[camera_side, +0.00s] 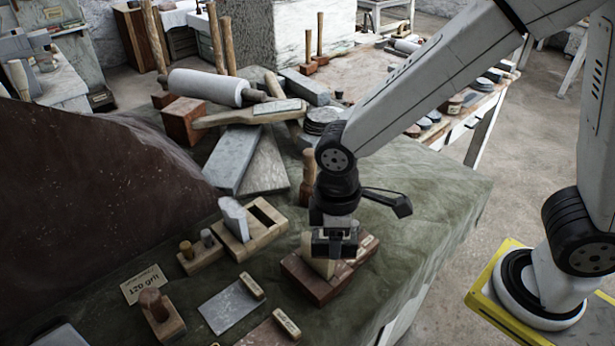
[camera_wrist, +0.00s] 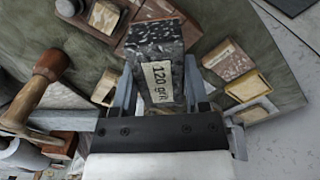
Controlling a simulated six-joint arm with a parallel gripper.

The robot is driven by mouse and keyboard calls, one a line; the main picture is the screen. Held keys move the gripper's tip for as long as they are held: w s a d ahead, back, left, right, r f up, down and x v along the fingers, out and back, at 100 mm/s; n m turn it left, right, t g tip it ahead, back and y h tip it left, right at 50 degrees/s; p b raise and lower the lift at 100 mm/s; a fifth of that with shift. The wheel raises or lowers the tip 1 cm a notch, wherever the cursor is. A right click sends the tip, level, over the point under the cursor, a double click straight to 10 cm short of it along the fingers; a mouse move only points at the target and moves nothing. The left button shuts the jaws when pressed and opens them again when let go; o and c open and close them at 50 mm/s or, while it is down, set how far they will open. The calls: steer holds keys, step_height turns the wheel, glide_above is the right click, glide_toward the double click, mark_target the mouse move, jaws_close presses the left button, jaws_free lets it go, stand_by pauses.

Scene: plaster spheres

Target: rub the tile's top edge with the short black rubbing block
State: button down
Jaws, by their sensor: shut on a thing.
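My gripper (camera_side: 334,250) is low over a reddish-brown wooden rack (camera_side: 312,284) in the side view. In the wrist view its fingers are shut on a short black, white-speckled rubbing block (camera_wrist: 154,38) with a "120 grit" label facing the camera. In the side view the held block is hard to tell from the dark fingers. A pale grey slab (camera_side: 234,217), perhaps the tile, stands tilted in a slotted wooden holder (camera_side: 245,246) left of my gripper, apart from it. I cannot tell whether the held block touches the rack.
A pale block (camera_side: 317,258) stands in the rack beside my gripper. A "120 grit" card (camera_side: 145,284), a wooden-knobbed block (camera_side: 160,315) and a flat grey plate (camera_side: 231,306) lie at the front. A dark boulder (camera_side: 90,190) fills the left. The cloth (camera_side: 430,220) to the right is clear.

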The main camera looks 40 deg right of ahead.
steer(key=shift+w+a, duration=0.65)
steer(key=shift+w, duration=0.1)
steer(key=shift+w+a+r, duration=0.1)
steer(key=shift+w+a, duration=0.6)
steer(key=shift+a, duration=0.1)
steer(key=shift+s+d, duration=0.75)
steer(key=shift+d, duration=0.05)
steer(key=shift+s+d, duration=0.25)
steer(key=shift+s, duration=0.05)
steer(key=shift+s+d+f, duration=0.25)
steer(key=shift+s+d, duration=0.35)
